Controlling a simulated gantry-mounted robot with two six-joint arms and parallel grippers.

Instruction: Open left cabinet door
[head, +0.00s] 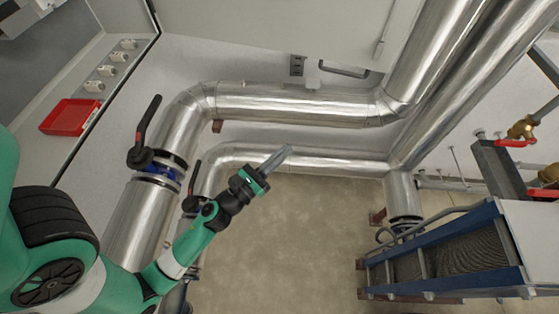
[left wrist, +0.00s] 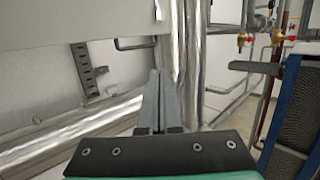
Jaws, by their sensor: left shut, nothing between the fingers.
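My left gripper (head: 280,158) is shut and empty, pointing up and right in front of the silver pipes in the head view. In the left wrist view its fingers (left wrist: 158,100) are together, in front of a vertical silver pipe. A large pale grey panel (head: 250,45) at the top of the head view looks like a cabinet front. A dark bar handle (head: 344,70) is at its lower edge; a bar handle (left wrist: 135,44) also shows in the left wrist view. The gripper is apart from the handle. I cannot tell which panel is the left door. My right gripper is not in view.
Thick silver pipes (head: 290,106) run between the gripper and the panel in the head view. A valve with a black lever (head: 147,122) is at left. A red tray (head: 71,117) lies at far left. A blue-framed plate exchanger (head: 445,255) stands at right. Bare floor (head: 290,230) lies between.

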